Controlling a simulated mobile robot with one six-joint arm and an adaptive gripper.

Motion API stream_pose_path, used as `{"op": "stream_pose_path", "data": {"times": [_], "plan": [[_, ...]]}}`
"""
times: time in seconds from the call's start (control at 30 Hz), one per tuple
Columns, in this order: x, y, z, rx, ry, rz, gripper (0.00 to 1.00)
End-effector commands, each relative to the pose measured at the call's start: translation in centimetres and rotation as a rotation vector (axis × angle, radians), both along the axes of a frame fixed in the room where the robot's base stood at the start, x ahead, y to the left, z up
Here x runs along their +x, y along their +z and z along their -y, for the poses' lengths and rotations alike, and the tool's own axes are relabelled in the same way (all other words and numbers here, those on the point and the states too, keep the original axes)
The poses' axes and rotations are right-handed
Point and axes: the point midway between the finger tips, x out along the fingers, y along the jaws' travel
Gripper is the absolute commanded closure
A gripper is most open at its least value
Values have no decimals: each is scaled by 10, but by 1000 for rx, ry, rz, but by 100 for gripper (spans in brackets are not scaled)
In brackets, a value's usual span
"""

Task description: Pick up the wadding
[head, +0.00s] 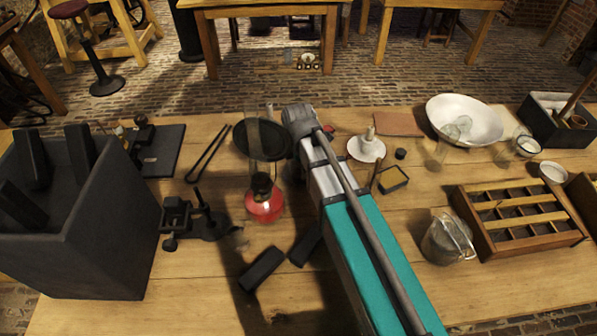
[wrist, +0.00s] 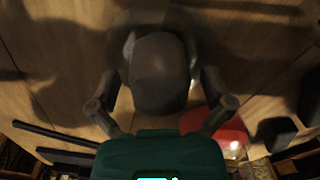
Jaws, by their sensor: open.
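I cannot pick out the wadding with certainty in either view. My gripper (wrist: 157,92) shows in the wrist view with its two fingers spread wide on either side of a dark rounded shape. Nothing clearly shows held between the fingers, and the picture there is dim. In the head view my arm reaches over the middle of the table, and its end hides the fingers. The red-based lamp (head: 264,207) stands just left of my arm. Its red base (wrist: 228,133) also shows at the lower right in the wrist view.
A large dark box (head: 105,235) stands at left, near black tongs (head: 208,152). Black blocks (head: 262,269) lie in front. A white dish (head: 355,150) sits behind my arm.

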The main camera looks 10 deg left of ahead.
Motion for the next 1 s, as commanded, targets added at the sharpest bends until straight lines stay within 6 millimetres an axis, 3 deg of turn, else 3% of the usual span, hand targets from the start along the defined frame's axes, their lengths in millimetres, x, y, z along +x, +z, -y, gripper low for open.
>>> {"op": "stream_pose_path", "data": {"times": [0.2,0.83,1.0], "plan": [[0,-11,0,0,0,0,0],[0,-11,-1,0,1,0,0],[0,-11,-1,0,1,0,32]]}}
